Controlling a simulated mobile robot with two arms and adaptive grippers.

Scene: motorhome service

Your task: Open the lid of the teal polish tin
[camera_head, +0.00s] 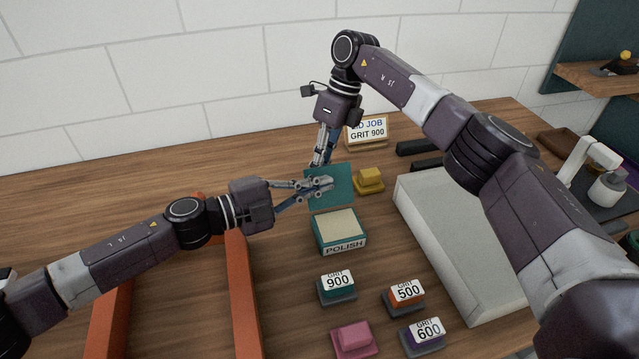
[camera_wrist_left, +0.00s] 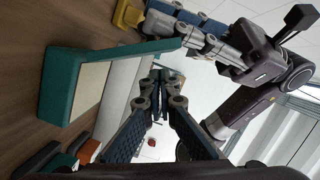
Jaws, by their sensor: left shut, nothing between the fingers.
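The teal polish tin (camera_head: 338,243) stands on the wooden table with its cream contents showing. Its teal lid (camera_head: 340,193) stands raised at the tin's far edge. The left wrist view also shows the tin (camera_wrist_left: 60,88) and the lid (camera_wrist_left: 140,49), the lid nearly edge-on. My left gripper (camera_head: 326,183) is shut and empty, its fingertips overlapping the lid's face in the head view. Its closed fingertips (camera_wrist_left: 160,77) appear apart from the lid in the left wrist view. My right gripper (camera_head: 318,168) points down beside the lid's upper left edge; whether its fingers are open is unclear.
Blocks labelled GRIT 900 (camera_head: 337,287), GRIT 500 (camera_head: 404,297) and GRIT 600 (camera_head: 424,337) and a pink block (camera_head: 354,339) lie in front. A yellow block (camera_head: 369,180), a sign (camera_head: 368,131) and a pale slab (camera_head: 450,240) stand nearby. An orange frame (camera_head: 243,290) lies left.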

